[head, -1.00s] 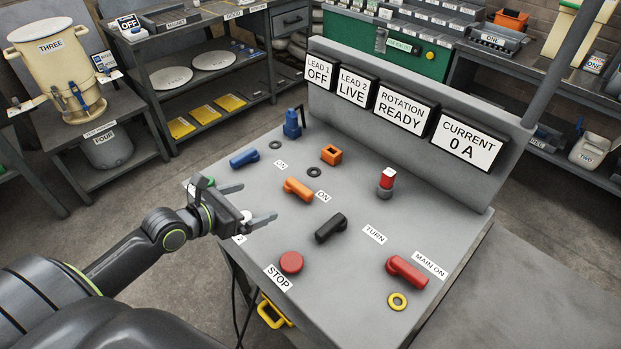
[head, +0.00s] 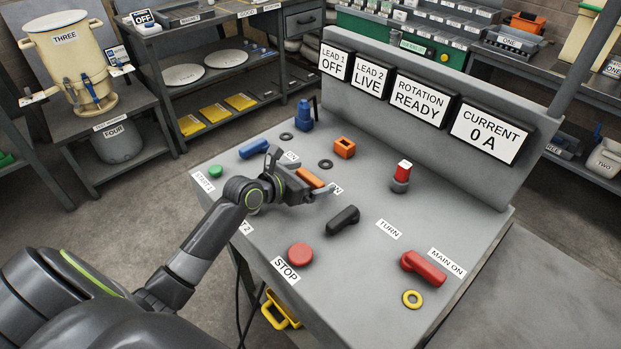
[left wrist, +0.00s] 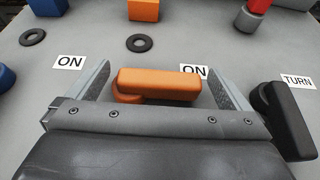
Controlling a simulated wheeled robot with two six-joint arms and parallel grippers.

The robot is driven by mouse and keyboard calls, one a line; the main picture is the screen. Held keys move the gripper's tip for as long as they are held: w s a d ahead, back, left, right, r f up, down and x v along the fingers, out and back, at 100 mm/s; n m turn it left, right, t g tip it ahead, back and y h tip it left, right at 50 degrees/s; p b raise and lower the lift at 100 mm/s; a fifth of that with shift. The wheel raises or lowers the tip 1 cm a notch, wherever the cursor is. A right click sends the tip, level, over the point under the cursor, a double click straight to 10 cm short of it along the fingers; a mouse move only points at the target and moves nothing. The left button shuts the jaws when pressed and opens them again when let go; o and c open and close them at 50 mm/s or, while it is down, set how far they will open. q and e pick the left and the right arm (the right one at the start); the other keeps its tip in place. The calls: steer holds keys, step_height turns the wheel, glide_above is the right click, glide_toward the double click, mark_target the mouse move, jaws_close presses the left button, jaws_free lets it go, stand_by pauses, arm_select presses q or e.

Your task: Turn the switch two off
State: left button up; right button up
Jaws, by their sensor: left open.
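The orange switch handle (head: 309,178) lies on the grey console top, partly hidden by my left gripper in the head view. In the left wrist view the orange handle (left wrist: 158,84) lies crosswise between the two open fingers, with an ON label (left wrist: 194,72) just behind its right end. My left gripper (head: 305,190) is open and low over the console at this handle; whether a finger touches it I cannot tell. The LEAD 2 display (head: 371,79) reads LIVE and the LEAD 1 display (head: 335,62) reads OFF. My right gripper does not show.
A blue handle (head: 253,148) lies to the left, and a black handle (head: 343,219) close to the right of the gripper. A red STOP button (head: 299,254), a red MAIN ON handle (head: 423,268) and an orange socket (head: 344,147) are also on the console. The upright display panel bounds the back.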

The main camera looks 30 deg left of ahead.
arm_select(q)
steer(key=shift+w+d+f, duration=0.15)
steer(key=shift+w, duration=0.2)
steer(key=shift+f, duration=0.1)
steer(key=c, duration=1.3)
